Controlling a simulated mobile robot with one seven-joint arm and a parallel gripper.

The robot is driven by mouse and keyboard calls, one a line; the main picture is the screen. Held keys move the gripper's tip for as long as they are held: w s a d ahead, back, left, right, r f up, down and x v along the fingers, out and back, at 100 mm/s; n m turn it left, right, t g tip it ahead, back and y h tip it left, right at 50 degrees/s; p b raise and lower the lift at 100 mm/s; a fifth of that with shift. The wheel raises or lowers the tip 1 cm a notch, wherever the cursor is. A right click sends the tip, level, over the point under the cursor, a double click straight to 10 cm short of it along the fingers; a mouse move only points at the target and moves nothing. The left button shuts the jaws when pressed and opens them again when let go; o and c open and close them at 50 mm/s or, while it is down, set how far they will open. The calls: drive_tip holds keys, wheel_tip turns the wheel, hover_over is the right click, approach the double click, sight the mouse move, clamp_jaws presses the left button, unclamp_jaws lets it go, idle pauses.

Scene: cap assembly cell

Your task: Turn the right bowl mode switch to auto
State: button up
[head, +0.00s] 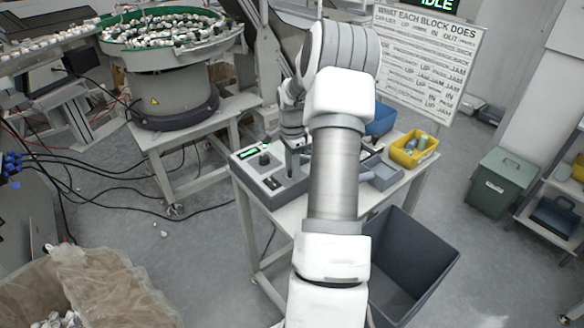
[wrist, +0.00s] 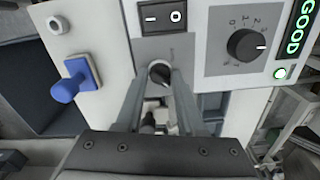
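A small dark rotary switch (wrist: 159,73) with a pale pointer sits on a grey plate in the wrist view. Its label is too small to read, so I cannot tell whether it is the right bowl mode switch or its setting. My gripper (wrist: 158,82) reaches down to it with two fingers apart, one on each side of the knob. I cannot tell whether they touch it. In the head view my gripper (head: 292,172) is over the control box (head: 254,188) on the table, and the switch there is hidden behind it.
Beside the switch are an I/O rocker (wrist: 163,17), a numbered black dial (wrist: 246,45), a green GOOD display (wrist: 294,32) and a blue part (wrist: 76,80). A yellow bin (head: 414,150) stands right on the table. A bowl feeder (head: 172,90) is at left.

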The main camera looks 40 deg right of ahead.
clamp_jaws()
drive_tip(key=shift+n, duration=0.3)
drive_tip(key=n, duration=0.2)
drive_tip(key=shift+r+n+p, duration=0.1)
drive_tip(key=shift+n+p, duration=0.2)
drive_tip(key=shift+p, duration=0.05)
drive_tip(key=n, duration=0.4)
drive_tip(key=shift+n, duration=0.3)
drive_tip(key=n+p, duration=0.1)
drive_tip(key=n, duration=0.4)
drive_tip(key=shift+w, duration=0.1)
drive_tip(key=n, duration=0.5)
